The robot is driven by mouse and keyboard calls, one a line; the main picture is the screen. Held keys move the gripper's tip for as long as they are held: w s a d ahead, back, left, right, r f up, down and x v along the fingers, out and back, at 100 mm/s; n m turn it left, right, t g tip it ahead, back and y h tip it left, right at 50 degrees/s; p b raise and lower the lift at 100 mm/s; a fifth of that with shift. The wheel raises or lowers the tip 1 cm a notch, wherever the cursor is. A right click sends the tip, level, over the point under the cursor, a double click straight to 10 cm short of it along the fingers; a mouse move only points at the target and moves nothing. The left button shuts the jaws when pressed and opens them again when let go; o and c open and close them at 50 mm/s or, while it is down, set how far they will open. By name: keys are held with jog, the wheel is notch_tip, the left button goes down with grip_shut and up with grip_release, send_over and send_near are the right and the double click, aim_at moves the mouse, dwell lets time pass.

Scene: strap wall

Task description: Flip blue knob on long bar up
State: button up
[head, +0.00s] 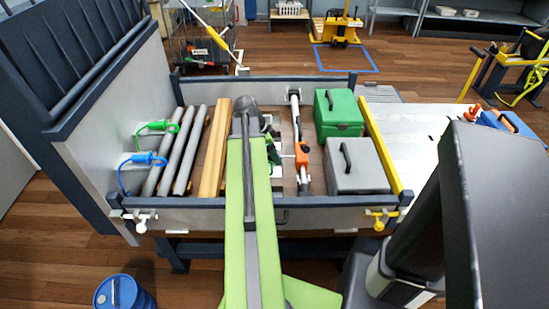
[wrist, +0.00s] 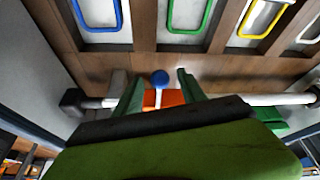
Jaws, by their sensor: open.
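The long bar (wrist: 240,101) is white and runs across the wrist view, with dark parts at its left end. An orange block (wrist: 172,98) sits on it. A blue knob (wrist: 160,77) on a short white stem stands out from the block toward the top of the picture. My gripper (wrist: 156,82) is open, its green fingers on either side of the knob; contact cannot be told. In the head view the bar (head: 296,122) lies in the truck-like bed with its orange block (head: 301,155). My gripper (head: 272,146) is left of it, partly hidden by my arm; the knob does not show.
A green case (head: 338,110) and a grey case (head: 356,168) stand right of the bar. Wooden planks (head: 214,150) and grey pipes (head: 182,150) lie on the left. Blue, green and yellow handles (wrist: 188,14) line the top of the wrist view.

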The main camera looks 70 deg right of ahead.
grip_shut()
dwell(1.4)
